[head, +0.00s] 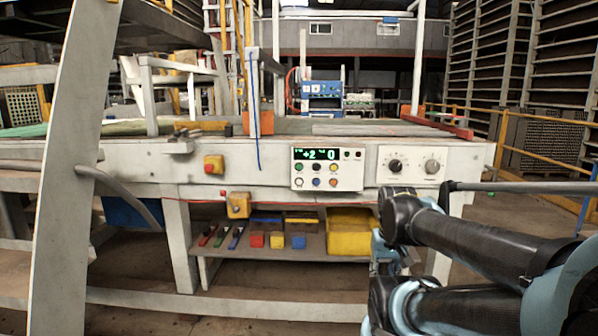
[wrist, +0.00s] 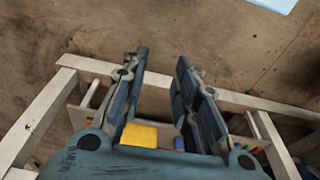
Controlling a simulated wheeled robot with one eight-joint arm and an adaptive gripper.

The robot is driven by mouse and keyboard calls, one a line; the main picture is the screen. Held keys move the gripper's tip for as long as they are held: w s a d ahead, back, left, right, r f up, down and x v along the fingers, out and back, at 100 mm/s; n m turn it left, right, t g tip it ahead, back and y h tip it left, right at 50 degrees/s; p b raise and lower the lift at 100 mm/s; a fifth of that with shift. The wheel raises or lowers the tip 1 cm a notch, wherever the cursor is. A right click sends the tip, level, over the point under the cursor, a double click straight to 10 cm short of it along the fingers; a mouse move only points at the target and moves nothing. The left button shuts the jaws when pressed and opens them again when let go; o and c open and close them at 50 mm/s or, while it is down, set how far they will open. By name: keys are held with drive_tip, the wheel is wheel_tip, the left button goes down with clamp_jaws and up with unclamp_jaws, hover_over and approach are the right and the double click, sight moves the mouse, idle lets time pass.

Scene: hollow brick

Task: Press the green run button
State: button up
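In the head view a white control panel (head: 328,169) is mounted on the front of the machine. It has a lit display (head: 316,154) and two rows of small coloured buttons. A green button (head: 299,167) sits at the left of the upper row, below the display. My arm reaches in from the lower right, with its black joints right of and below the panel. My gripper (wrist: 160,64) shows in the wrist view with its two fingers apart and nothing between them. The panel is not seen in the wrist view.
Two knobs (head: 395,166) sit on a plate right of the panel. A red button on a yellow box (head: 213,165) is to the left. A yellow bin (head: 350,233) and coloured blocks (head: 277,241) rest on the shelf below. Space directly before the panel looks clear.

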clamp_jaws()
idle(1.0)
